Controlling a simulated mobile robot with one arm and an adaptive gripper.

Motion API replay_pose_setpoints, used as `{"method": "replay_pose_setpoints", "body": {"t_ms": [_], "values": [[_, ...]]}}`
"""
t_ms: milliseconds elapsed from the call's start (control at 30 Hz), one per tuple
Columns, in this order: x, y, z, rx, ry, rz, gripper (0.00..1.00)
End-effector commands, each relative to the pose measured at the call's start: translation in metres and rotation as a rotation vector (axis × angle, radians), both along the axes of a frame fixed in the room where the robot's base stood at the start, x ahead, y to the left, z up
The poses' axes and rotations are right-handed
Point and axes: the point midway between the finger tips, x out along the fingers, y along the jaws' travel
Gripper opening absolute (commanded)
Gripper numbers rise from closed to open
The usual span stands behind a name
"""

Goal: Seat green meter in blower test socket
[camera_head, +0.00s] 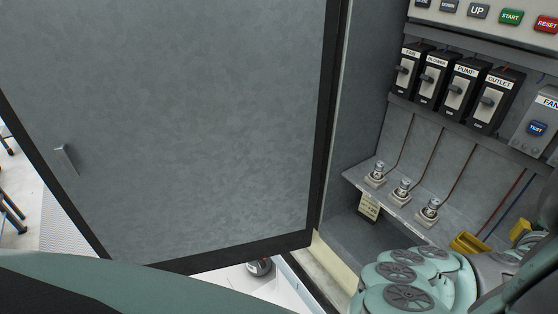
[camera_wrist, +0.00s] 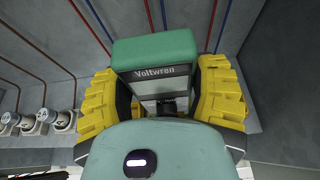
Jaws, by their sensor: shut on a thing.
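The green meter (camera_wrist: 153,50), with a dark band reading "Voltwren", sits between the yellow finger pads of my gripper (camera_wrist: 165,92) in the wrist view. My gripper is shut on it, with a pad on each side. In the head view my gripper (camera_head: 494,236) is at the lower right, inside the cabinet near its back wall; I cannot make out the meter there. A panel marked "FAN" with a blue TEST button (camera_head: 537,129) is cut off at the right edge. I cannot identify a blower test socket in either view.
A row of breaker switches, including BLOWER (camera_head: 432,80), is above. Below, silvery round fittings (camera_head: 402,188) with wires stand on a ledge (camera_head: 417,218), left of my gripper; a tag (camera_head: 369,207) hangs there. The grey cabinet door (camera_head: 170,120) stands open at left.

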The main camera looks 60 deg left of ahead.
Motion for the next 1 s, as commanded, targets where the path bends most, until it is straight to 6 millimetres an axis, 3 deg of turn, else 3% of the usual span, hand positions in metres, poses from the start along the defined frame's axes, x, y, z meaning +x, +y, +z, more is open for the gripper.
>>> {"method": "replay_pose_setpoints", "body": {"t_ms": [1000], "values": [[0.000, -0.001, -0.011, 0.000, -0.002, -0.002, 0.19]]}}
